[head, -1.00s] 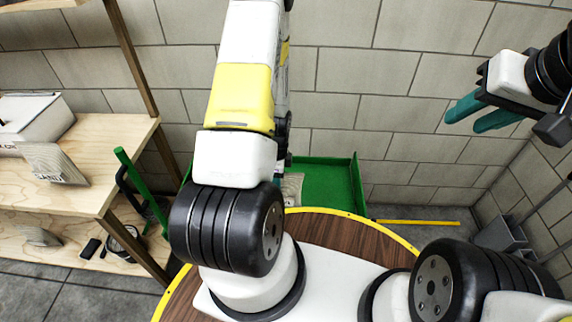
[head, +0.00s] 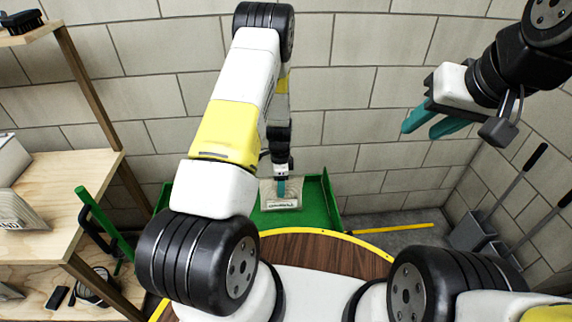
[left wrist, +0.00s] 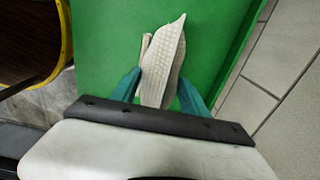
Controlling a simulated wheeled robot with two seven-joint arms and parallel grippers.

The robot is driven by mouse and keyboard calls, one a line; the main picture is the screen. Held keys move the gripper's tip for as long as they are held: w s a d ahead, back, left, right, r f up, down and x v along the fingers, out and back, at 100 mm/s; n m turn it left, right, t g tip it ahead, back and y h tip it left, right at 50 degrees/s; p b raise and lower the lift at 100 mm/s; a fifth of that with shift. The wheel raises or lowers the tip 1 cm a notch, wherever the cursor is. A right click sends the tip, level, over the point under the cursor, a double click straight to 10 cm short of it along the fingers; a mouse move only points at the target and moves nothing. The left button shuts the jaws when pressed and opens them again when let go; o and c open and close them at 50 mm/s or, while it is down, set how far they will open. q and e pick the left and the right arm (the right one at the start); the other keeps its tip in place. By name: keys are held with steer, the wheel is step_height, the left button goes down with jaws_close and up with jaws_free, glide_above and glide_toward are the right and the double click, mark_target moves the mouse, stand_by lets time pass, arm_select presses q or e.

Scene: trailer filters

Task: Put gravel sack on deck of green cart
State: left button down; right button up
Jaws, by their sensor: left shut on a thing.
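The pale gravel sack (head: 268,199) with dark lettering is in my left gripper (head: 281,186), over the green cart's deck (head: 314,205). In the left wrist view the teal fingers of the left gripper (left wrist: 158,88) are shut on the sack (left wrist: 166,55), one on each side. The green deck (left wrist: 105,35) fills the picture behind it. I cannot tell whether the sack touches the deck. My right gripper (head: 433,122) is raised at the right before the wall, its two teal fingers apart and empty.
A wooden workbench (head: 75,195) with a lower shelf stands at the left, beside the green cart handle (head: 98,215). A block wall (head: 350,60) closes the back. Grey long-handled dustpans (head: 470,232) stand at the right. A yellow floor strip (head: 392,228) lies right of the cart.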

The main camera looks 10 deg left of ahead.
arm_select(q)
steer(key=shift+f, duration=1.35)
steer(key=c, duration=0.6)
jaws_free()
steer(key=s+d+r+n+t+h, duration=0.1)
steer(key=s+r+n, duration=0.15)
steer(key=r, duration=1.35)
steer(key=s+r+n+t, duration=0.1)
steer(key=r+n, duration=0.2)
steer(key=r, duration=1.3)
steer(key=s+r+n+t, duration=0.1)
steer(key=s+r+n, duration=0.2)
steer(key=s+r, duration=0.2)
steer(key=s+r+n+t, duration=0.1)
steer(key=s+r+n, duration=0.1)
steer(key=s+r, duration=0.4)
steer(key=s+d+r+n+t+h, duration=0.1)
steer(key=s+r+n+t, duration=0.1)
steer(key=s+r, duration=0.4)
steer(key=shift+s+d+r+n, duration=0.15)
steer(key=shift+s+n, duration=0.3)
steer(key=shift+s, duration=0.65)
steer(key=shift+s+a+r+n, duration=0.1)
steer(key=shift+s+n, duration=0.3)
steer(key=shift+s, duration=0.7)
